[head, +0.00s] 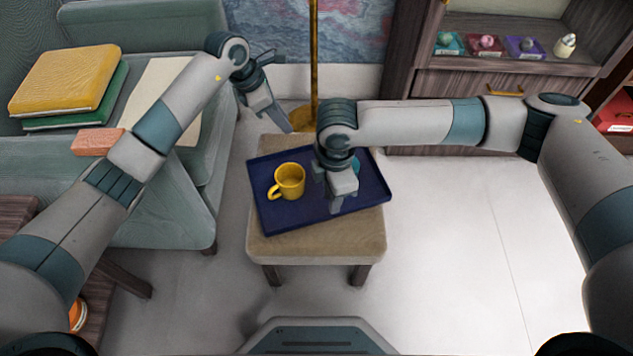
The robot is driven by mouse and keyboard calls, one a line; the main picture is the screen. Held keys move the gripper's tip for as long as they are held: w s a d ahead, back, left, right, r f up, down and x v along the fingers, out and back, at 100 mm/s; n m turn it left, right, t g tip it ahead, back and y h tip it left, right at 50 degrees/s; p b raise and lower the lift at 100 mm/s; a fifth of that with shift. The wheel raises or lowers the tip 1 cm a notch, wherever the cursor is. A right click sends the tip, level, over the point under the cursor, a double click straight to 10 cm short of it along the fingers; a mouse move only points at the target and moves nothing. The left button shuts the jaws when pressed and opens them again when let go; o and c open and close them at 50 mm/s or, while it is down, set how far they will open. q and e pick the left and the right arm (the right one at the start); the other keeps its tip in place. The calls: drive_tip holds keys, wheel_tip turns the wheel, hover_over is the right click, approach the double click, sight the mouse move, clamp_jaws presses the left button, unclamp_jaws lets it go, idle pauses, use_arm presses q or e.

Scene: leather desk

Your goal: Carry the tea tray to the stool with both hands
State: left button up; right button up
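The dark blue tea tray (287,222) lies slightly turned on the beige top of the stool (330,248). A yellow mug (290,181) stands upright on its left half. A teal item (356,165) shows only partly on the tray behind my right gripper. My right gripper (337,205) points down over the tray's right half, right of the mug; I cannot tell whether it touches the tray. My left gripper (282,124) is beyond the tray's back left corner, apart from it and seemingly empty. The finger gap of both grippers is unclear.
A green sofa (158,225) on the left holds a yellow cushion or book (65,78), a green one and a pink block (97,142). A gold pole (314,60) stands behind the stool. A wooden cabinet (460,82) stands back right. The floor right is clear.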

wheel_tip(320, 180, up, 6)
drive_tip(key=shift+f, duration=0.15)
idle(0.6)
